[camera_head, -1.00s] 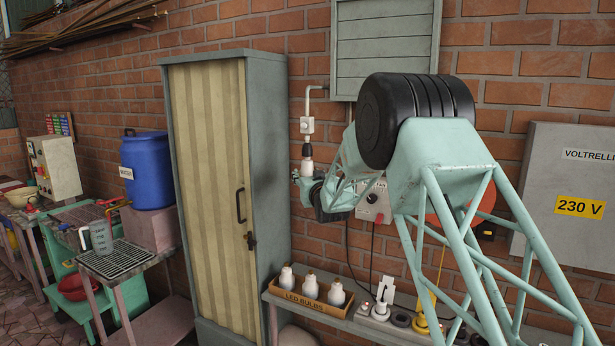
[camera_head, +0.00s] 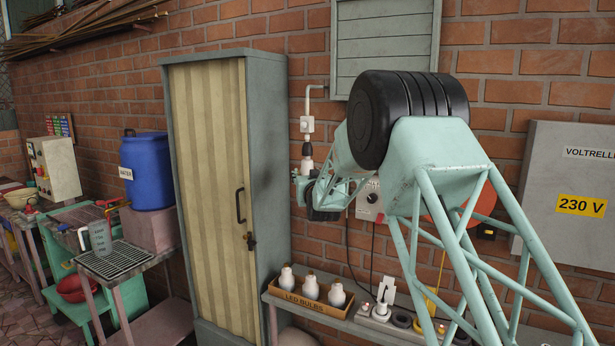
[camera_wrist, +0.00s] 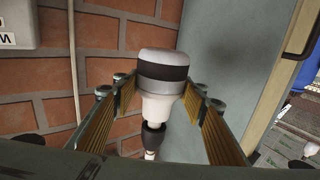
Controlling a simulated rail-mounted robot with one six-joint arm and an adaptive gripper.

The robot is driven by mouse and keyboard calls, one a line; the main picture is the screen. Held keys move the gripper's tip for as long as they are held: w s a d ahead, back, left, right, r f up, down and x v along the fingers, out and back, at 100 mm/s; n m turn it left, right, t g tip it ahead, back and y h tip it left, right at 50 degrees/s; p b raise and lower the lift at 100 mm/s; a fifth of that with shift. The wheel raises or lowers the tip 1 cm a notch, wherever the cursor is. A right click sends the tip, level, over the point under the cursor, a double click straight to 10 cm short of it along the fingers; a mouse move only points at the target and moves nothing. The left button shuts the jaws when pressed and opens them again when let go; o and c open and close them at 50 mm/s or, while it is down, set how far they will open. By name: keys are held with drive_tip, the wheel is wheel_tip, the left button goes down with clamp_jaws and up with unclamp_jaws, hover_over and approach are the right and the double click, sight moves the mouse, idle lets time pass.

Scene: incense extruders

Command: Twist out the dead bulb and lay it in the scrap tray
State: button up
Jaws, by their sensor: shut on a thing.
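The bulb (camera_wrist: 163,85), white with a dark band around its wide end, is between the ribbed fingers of my gripper (camera_wrist: 160,110) in the wrist view. The gripper is shut on it. Its narrow end meets the black lamp holder (camera_wrist: 153,136); I cannot tell how far it is screwed in. In the head view the holder (camera_head: 307,149) hangs below a bent wall pipe, with the bulb (camera_head: 307,164) under it and my gripper (camera_head: 304,183) around the bulb. I cannot make out a scrap tray in either view.
An LED BULBS box (camera_head: 312,304) with white bulbs stands on a low shelf (camera_head: 372,326), beside small fittings. A tall cabinet (camera_head: 262,170) stands close left of the gripper. A white control box (camera_head: 370,200) with cables is on the brick wall to the right.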

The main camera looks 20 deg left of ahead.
drive_tip(key=o, duration=0.9)
drive_tip(key=shift+s+d, duration=0.1)
drive_tip(key=shift+s, duration=0.05)
drive_tip(key=shift+v, duration=5.85)
drive_tip(key=shift+d, duration=0.1)
